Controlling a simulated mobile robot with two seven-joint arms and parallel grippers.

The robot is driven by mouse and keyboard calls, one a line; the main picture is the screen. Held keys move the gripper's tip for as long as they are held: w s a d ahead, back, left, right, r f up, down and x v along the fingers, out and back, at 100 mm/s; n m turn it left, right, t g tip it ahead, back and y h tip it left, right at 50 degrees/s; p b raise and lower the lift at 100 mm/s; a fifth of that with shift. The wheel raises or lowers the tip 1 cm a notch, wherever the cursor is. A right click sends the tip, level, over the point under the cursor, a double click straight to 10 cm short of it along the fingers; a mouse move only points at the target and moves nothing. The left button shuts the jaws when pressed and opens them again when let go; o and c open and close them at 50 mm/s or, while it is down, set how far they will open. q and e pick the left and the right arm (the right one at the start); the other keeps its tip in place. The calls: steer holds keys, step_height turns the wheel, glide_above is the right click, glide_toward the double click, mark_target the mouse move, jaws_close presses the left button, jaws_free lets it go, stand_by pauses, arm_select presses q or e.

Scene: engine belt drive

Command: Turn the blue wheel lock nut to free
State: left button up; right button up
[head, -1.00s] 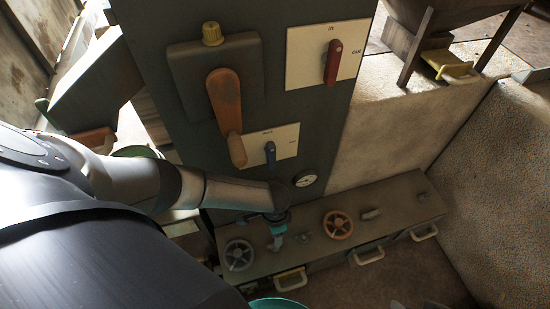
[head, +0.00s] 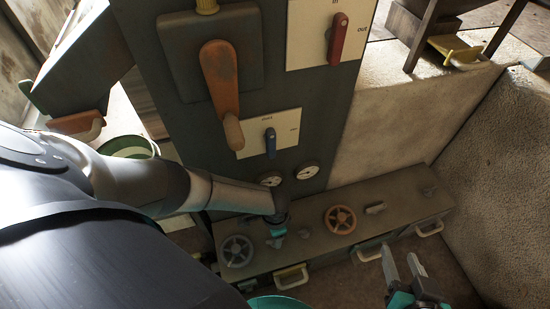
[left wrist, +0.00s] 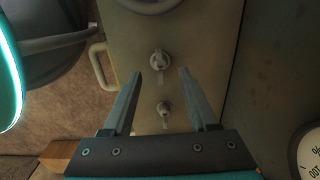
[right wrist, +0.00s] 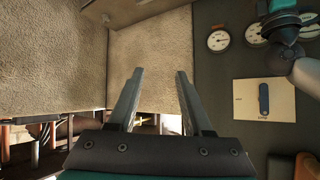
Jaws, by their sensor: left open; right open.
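The grey-blue wheel (head: 237,251) sits at the left end of the low box; its rim shows at the top of the left wrist view (left wrist: 150,4). Two small nut-like knobs show there, one nearer the wheel (left wrist: 160,62) and one farther off (left wrist: 165,108). I cannot tell their lock marking. My left gripper (left wrist: 160,78) is open above the box, its fingers either side of the knobs' line, holding nothing. In the head view my left gripper (head: 277,232) partly hides this spot. My right gripper (head: 400,252) is open and empty before the box's right part.
An orange wheel (head: 340,219) and a grey knob (head: 375,208) stand farther right on the box (head: 400,217). Handles (head: 290,277) line its front. The panel behind carries gauges (head: 307,171), a blue lever (head: 270,142), an orange lever (head: 221,92) and a red lever (head: 337,39).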

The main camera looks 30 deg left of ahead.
arm_select(q)
steer(key=shift+f+b, duration=0.45)
steer(key=shift+f, duration=0.2)
steer(key=shift+f+b, duration=0.4)
steer(key=shift+f, duration=0.15)
steer(key=shift+f+b, duration=0.5)
steer(key=shift+f, duration=0.45)
arm_select(e)
steer(key=shift+s+a+r+m+t+y, duration=0.15)
steer(key=shift+a+r+t+y, duration=0.35)
steer(key=shift+a+t, duration=0.4)
steer(key=shift+s+a+r+m+t+y, duration=0.1)
steer(key=shift+a+r+t+y, duration=0.35)
steer(key=shift+t, duration=0.65)
steer(key=shift+s+a+r+m+t+y, duration=0.15)
steer(key=shift+a+r+t+y, duration=0.2)
steer(key=shift+a+r+t, duration=0.45)
steer(key=shift+w+f, duration=0.1)
steer(key=shift+f, duration=0.05)
arm_select(q)
jaws_close()
